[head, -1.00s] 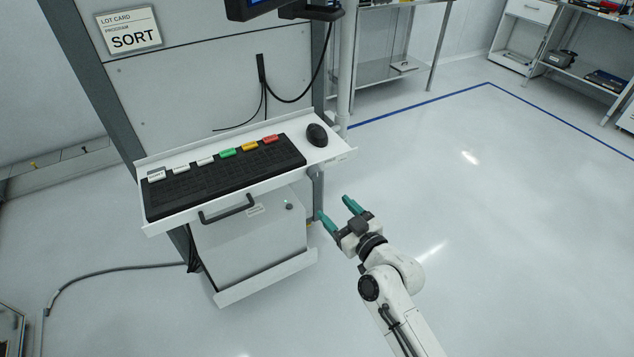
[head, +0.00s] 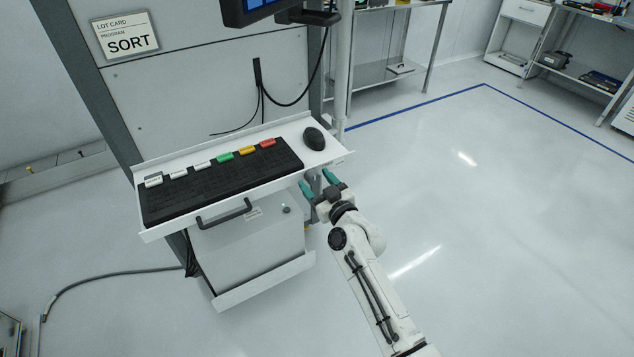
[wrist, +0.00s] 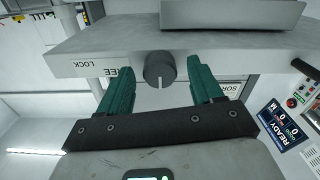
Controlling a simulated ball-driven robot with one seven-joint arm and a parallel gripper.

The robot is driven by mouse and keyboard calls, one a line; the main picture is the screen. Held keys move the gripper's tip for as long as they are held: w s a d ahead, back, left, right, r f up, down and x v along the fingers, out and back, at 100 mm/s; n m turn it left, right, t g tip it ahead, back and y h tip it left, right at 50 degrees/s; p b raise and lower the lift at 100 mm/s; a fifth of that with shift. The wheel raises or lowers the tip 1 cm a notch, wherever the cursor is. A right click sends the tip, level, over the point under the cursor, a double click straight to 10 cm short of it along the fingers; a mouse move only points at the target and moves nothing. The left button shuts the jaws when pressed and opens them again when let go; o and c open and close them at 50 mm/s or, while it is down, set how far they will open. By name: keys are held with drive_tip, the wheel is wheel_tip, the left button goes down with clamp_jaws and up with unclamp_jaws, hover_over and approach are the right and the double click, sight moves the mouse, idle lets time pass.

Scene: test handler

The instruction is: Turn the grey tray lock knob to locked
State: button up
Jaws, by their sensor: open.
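The grey tray lock knob (wrist: 159,68) is a round knob on the edge of the keyboard tray (wrist: 215,62), centred in the wrist view. A pale slot on its face points down in that view. Printed labels left of it read LOCK and, partly hidden by a finger, what ends in EE. In the head view the knob is mostly hidden by my gripper. My gripper (head: 315,180) is open at the tray's right end. In the wrist view its green fingers (wrist: 160,73) stand either side of the knob, with gaps showing on both sides.
A black keyboard (head: 220,182) with coloured tabs and a mouse (head: 314,139) sit on the tray. A cabinet with a dark handle (head: 225,213) is below it. A pole (head: 344,70) stands behind. Open floor (head: 500,230) lies to the right.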

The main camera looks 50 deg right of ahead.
drive_tip(key=shift+w, duration=0.1)
drive_tip(key=shift+c, duration=0.5)
drive_tip(key=c, duration=1)
